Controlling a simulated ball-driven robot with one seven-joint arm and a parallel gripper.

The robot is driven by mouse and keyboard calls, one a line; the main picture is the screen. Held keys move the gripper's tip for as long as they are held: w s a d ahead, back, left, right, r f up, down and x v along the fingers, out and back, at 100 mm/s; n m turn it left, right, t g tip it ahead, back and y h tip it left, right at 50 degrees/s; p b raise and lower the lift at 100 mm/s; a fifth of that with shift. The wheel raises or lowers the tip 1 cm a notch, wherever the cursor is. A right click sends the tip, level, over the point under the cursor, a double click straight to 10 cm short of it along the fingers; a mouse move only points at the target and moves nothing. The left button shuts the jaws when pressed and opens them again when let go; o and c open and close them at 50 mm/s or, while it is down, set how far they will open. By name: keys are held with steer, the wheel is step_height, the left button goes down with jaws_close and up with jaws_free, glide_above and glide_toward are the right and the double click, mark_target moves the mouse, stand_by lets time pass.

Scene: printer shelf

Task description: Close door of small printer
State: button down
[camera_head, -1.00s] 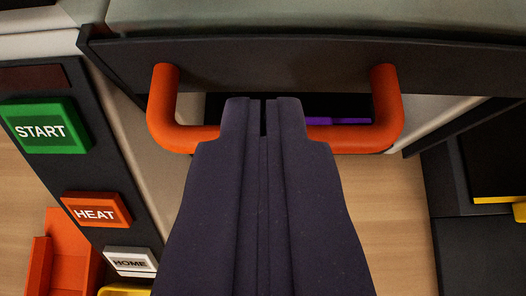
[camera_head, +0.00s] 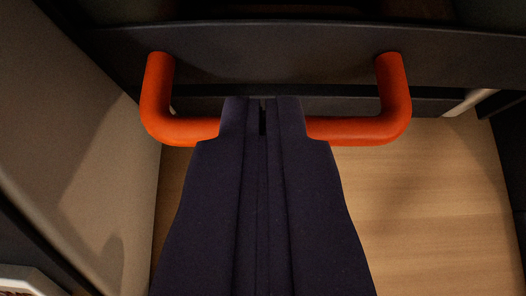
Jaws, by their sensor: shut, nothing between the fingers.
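The orange handle (camera_head: 386,128) is a U-shaped bar fixed to a dark panel (camera_head: 280,58), which looks like the small printer's door. My gripper (camera_head: 262,108) is shut and empty. It comes up from the bottom of the view and overlaps the middle of the handle bar, hiding that part. The fingertips are in front of the panel's lower edge. I cannot tell whether they touch the handle or the panel.
A light grey printer side wall (camera_head: 75,130) stands close on the left. A wooden surface (camera_head: 435,200) shows below the handle, clear on the right. Dark frame parts edge the right side. A pale label corner (camera_head: 28,280) shows at bottom left.

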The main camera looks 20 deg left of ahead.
steer(key=shift+f+b, duration=0.95)
steer(key=shift+f, duration=1.3)
